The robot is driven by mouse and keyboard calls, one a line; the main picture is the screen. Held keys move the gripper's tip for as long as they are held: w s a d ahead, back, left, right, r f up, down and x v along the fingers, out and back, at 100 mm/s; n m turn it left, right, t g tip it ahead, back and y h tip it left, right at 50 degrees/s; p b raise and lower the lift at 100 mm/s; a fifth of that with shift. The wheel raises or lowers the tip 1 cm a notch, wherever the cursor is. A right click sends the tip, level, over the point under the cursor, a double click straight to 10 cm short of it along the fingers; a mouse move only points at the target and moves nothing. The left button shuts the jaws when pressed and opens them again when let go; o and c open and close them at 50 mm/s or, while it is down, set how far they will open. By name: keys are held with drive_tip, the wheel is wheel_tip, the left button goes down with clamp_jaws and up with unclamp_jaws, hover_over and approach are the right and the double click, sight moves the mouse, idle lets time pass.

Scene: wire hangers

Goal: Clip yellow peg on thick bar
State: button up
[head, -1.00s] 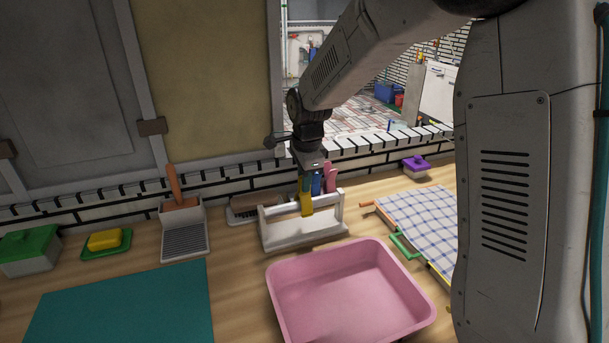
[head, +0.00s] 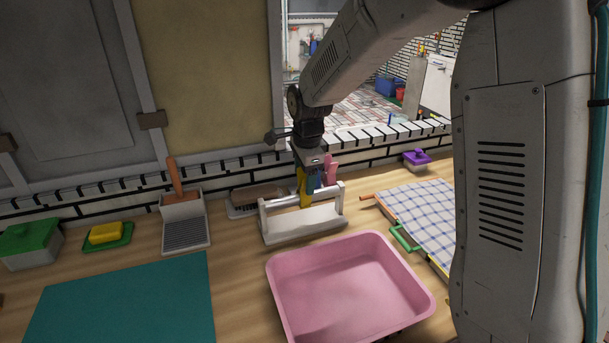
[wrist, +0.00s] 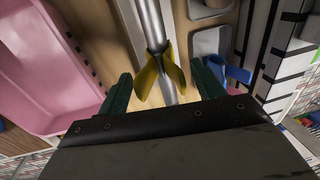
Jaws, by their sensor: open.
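The yellow peg (head: 304,190) is at the top bar (head: 328,190) of a small white rack, near the bar's middle. In the wrist view the peg (wrist: 157,72) straddles the thick grey bar (wrist: 150,18), its two legs spread on either side. My gripper (head: 309,163) is just above the bar. In the wrist view its two dark green fingers (wrist: 162,88) are apart, one on each side of the peg, with visible gaps between them and it. The peg's far end is hidden in the wrist view.
A pink basin (head: 345,285) stands in front of the rack. A pink object (head: 330,170) and a shallow tray (head: 240,205) are behind it. A checked cloth (head: 425,215) lies to the right, and a dustpan (head: 186,230) and a teal mat (head: 125,305) to the left.

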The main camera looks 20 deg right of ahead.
drive_tip(key=o, duration=0.6)
drive_tip(key=shift+c, duration=0.2)
drive_tip(key=shift+r, duration=0.1)
drive_tip(key=r, duration=0.5)
drive_tip(key=s+r, duration=0.1)
drive_tip(key=r, duration=0.1)
drive_tip(key=shift+s+r, duration=0.1)
drive_tip(key=shift+r, duration=0.2)
drive_tip(key=shift+s+n, duration=0.15)
drive_tip(key=shift+n, duration=0.65)
drive_tip(key=s+d+r+n, duration=0.1)
drive_tip(key=s+n, duration=0.7)
drive_tip(key=s, duration=0.9)
drive_tip(key=s+d+r+n, duration=0.2)
drive_tip(key=s+n, duration=0.6)
drive_tip(key=s, duration=0.9)
drive_tip(key=shift+r, duration=0.5)
